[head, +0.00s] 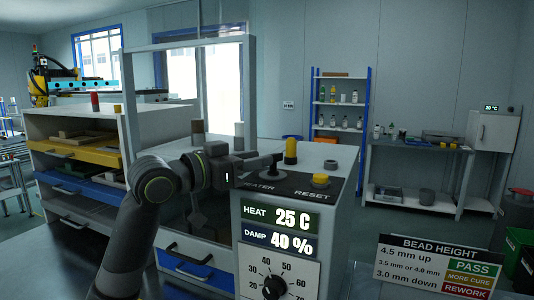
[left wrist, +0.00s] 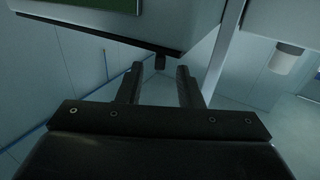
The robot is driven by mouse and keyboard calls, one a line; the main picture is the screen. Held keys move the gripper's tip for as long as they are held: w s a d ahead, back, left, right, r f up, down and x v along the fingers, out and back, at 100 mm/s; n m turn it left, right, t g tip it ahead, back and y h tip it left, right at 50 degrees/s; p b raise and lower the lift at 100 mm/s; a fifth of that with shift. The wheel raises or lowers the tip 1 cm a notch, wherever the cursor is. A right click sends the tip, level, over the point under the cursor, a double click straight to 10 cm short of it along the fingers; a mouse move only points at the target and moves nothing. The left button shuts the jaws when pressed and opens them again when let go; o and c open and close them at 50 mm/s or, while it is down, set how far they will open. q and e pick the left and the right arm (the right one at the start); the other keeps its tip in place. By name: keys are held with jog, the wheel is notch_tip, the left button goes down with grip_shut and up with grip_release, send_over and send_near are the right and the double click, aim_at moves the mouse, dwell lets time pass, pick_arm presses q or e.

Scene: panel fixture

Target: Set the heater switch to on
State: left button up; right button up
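The control panel (head: 300,187) has a dark sloped top marked HEATER and RESET. My left gripper (head: 268,163) reaches in from the left, just above the HEATER label. In the left wrist view its two fingers (left wrist: 160,88) stand apart with nothing between them. A small dark stub (left wrist: 160,61), which looks like the heater switch, shows past the fingertips at the panel's edge, roughly in line with the gap. In the head view the gripper largely covers the switch, so its position cannot be told. My right gripper is not in view.
A yellow-topped post (head: 291,150) stands close behind the fingertips. A yellow reset button (head: 320,180) is to their right. Below are displays (head: 278,229) reading HEAT 25 C and DAMP 40 %, and a dial (head: 274,287). A clear-fronted frame (head: 250,90) rises behind the arm.

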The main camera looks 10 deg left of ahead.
pick_arm(q)
jog(key=shift+x, duration=1.85)
grip_shut()
